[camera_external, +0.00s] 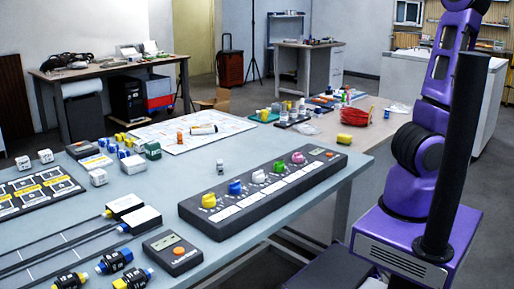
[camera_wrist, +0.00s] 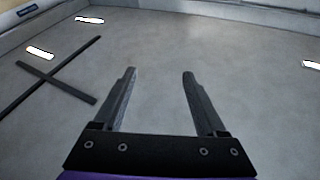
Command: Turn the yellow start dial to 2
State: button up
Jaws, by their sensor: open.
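A long dark dial panel (camera_external: 270,202) lies on the blue-grey table (camera_external: 150,192). It carries a row of coloured dials with white label strips in front of them. The yellow dial (camera_external: 208,201) is at the panel's left end, followed by blue, white, green and pink dials. The number that the yellow dial points to is too small to read. My gripper (camera_wrist: 158,74) is open and empty in the wrist view, with bare grey surface beyond its fingers. It does not show in the external view, where my purple arm rises at the right, apart from the panel.
A small box with an orange button (camera_external: 178,250) sits in front of the panel. Black-and-white blocks (camera_external: 140,218) on tracks lie left of it. The space above the panel is clear.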

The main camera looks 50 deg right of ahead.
notch_tip(320, 180, up, 9)
jog(key=s+a+t+h, duration=0.2)
jog(key=s+a, duration=0.1)
jog(key=w+a+r+n+t+y, duration=0.2)
jog(key=w+a+n, duration=0.15)
jog(key=a, duration=0.35)
jog(key=w+a+f+n+g+y, duration=0.1)
jog(key=w+a+f+n+y, duration=0.4)
jog(key=w+a+f, duration=0.55)
jog(key=w+a+f+n+g+y, duration=0.1)
jog(key=w+a+f+n+y, duration=0.35)
jog(key=w+a+f, duration=0.6)
jog(key=a+f+n+g+y+p, duration=0.2)
jog(key=a+f+n+g+y, duration=0.45)
jog(key=a+f, duration=1.75)
jog(key=n+g+h+p, duration=0.4)
jog(key=n+g+h, duration=0.2)
jog(key=n+g, duration=0.7)
send_near(208, 195)
jog(key=f+b, duration=0.1)
jog(key=f, duration=0.2)
jog(key=w+f+m+g, duration=0.1)
jog(key=f, duration=0.2)
jog(key=f+m+g+b, duration=0.1)
jog(key=f, duration=0.2)
jog(key=shift+w+d+f+m+b, duration=0.25)
jog(key=shift+w+f+b, duration=0.05)
jog(key=shift+w+b, duration=0.1)
